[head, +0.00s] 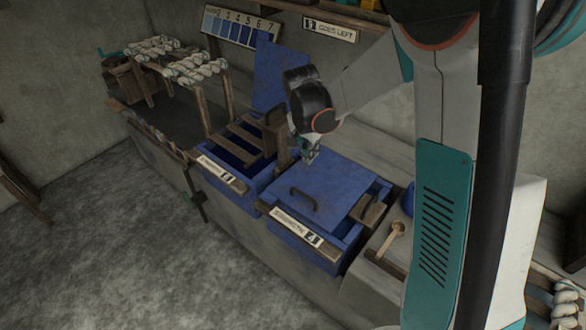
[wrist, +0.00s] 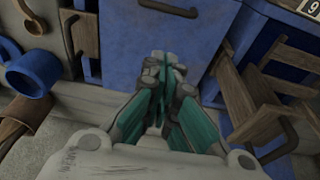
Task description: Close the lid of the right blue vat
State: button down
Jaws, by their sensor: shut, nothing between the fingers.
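The right blue vat (head: 327,264) has a plate on its front rim. Its blue lid (head: 325,185) with a dark curved handle (head: 303,198) lies low over it, close to flat. Dark gaps show between lid and rim at the front and right. The lid also fills the upper middle of the wrist view (wrist: 140,42). My gripper (head: 311,157) is shut and empty at the lid's back left edge; it shows in the wrist view (wrist: 165,68) with fingers together. I cannot tell whether the fingertips touch the lid.
The left blue vat (head: 228,199) has its lid (head: 281,75) standing up behind and a wooden rack (head: 243,140) over it. A wooden ladle (head: 393,236) and a blue pot (wrist: 33,74) are beside the right vat. White yarn hanks (head: 194,68) hang at left.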

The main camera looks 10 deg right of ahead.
jog(key=f+b, duration=0.2)
jog(key=f, duration=0.3)
jog(key=f+b, duration=0.2)
jog(key=f, duration=0.4)
jog(key=shift+w+d+f+b, duration=0.2)
jog(key=shift+f+b, duration=0.1)
jog(key=shift+b, duration=0.1)
jog(key=shift+s+a+f, duration=0.35)
jog(key=shift+a+f, duration=0.05)
jog(key=shift+f, duration=0.15)
